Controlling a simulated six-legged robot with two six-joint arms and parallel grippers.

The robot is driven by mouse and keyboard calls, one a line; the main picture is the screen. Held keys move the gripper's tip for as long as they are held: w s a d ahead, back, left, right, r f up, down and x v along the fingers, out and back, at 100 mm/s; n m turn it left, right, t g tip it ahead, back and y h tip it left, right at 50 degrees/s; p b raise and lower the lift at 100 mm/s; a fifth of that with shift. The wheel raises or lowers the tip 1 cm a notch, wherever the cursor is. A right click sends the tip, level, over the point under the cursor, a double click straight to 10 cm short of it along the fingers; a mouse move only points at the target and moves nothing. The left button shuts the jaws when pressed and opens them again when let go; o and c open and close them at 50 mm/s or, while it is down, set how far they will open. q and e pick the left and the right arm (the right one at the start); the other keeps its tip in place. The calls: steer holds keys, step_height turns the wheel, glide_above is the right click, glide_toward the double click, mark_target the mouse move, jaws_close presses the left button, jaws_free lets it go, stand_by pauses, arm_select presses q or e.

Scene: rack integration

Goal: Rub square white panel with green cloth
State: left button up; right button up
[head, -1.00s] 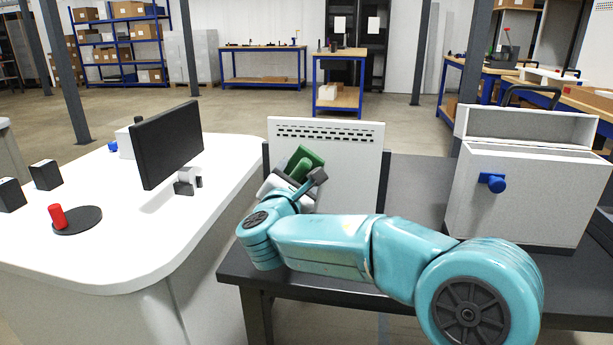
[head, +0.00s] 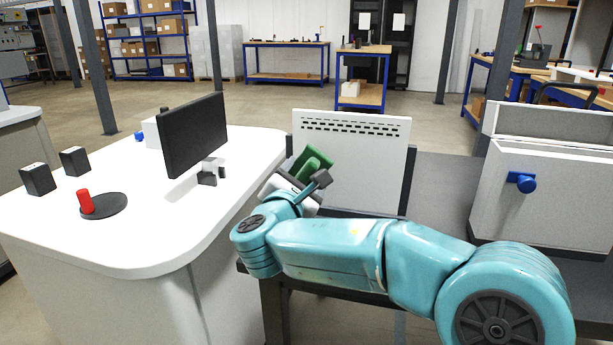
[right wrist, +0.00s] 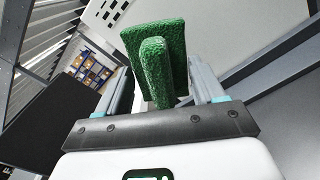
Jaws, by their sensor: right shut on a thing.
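The square white panel (head: 362,180) stands upright on the dark table, with rows of dark slots near its top edge. The green cloth (head: 313,163) is a thick pad with a raised grip and is in front of the panel's left part. My right gripper (right wrist: 160,88) is shut on the green cloth's grip, between its two fingers. In the right wrist view the cloth (right wrist: 178,50) lies in front of the pale panel surface; I cannot tell whether it touches. My right arm hides the panel's lower left. My left gripper is not in view.
A white counter (head: 240,165) on the left holds a black monitor (head: 194,133), a red knob on a dark disc (head: 104,206) and small black boxes. A white case (head: 545,205) with a blue knob stands right of the panel. Dark table top (head: 445,185) is free between them.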

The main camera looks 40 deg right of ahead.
steer(key=shift+v, duration=1)
steer(key=shift+b+v, duration=0.45)
steer(key=shift+v, duration=1.1)
